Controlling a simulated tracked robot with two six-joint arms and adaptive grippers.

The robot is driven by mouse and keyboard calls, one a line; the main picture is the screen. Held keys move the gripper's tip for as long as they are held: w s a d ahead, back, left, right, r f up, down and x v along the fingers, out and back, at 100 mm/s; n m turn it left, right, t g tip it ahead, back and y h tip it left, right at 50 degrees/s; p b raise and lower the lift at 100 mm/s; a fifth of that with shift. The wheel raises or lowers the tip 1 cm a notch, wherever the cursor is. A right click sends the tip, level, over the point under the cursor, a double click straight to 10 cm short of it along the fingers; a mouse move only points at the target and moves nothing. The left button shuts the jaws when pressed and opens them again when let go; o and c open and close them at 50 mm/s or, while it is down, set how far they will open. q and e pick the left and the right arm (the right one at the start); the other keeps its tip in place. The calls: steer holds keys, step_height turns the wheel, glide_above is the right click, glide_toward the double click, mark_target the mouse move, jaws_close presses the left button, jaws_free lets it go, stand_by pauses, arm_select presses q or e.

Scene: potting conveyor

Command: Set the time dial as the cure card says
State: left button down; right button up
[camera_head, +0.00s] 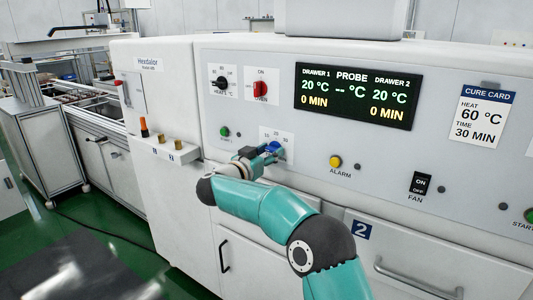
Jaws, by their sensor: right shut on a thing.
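The cure card (480,117) is on the right of the panel and reads heat 60 °C, time 30 min. The blue time dial (273,147) sits on a white plate with small numbers, low on the panel. My right gripper (266,151) is at the dial and shut on it, and covers part of it. The dial's exact pointing is hard to read. The display (357,95) shows 20 °C and 0 min for both drawers. My left gripper is not in view.
The black heat dial (220,84) and a red switch (261,89) are above. A green button (224,132) is left of the time dial. The yellow alarm button (336,162) and black fan switch (420,184) are to the right. Drawer handles project below.

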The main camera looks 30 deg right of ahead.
steer(key=shift+s+d, duration=0.1)
steer(key=shift+d, duration=0.1)
steer(key=shift+m, duration=1.1)
steer(key=m+b, duration=0.1)
steer(key=m, duration=0.2)
steer(key=shift+s+d+m+b, duration=0.1)
steer(key=shift+d+m+b, duration=0.05)
steer(key=shift+m+b, duration=0.15)
steer(key=shift+f+m+b, duration=0.2)
steer(key=shift+m+b, duration=2.4)
steer(key=shift+m, duration=2.65)
steer(key=shift+f+m+b, duration=0.2)
steer(key=shift+m+b, duration=2.35)
steer(key=shift+m, duration=2.7)
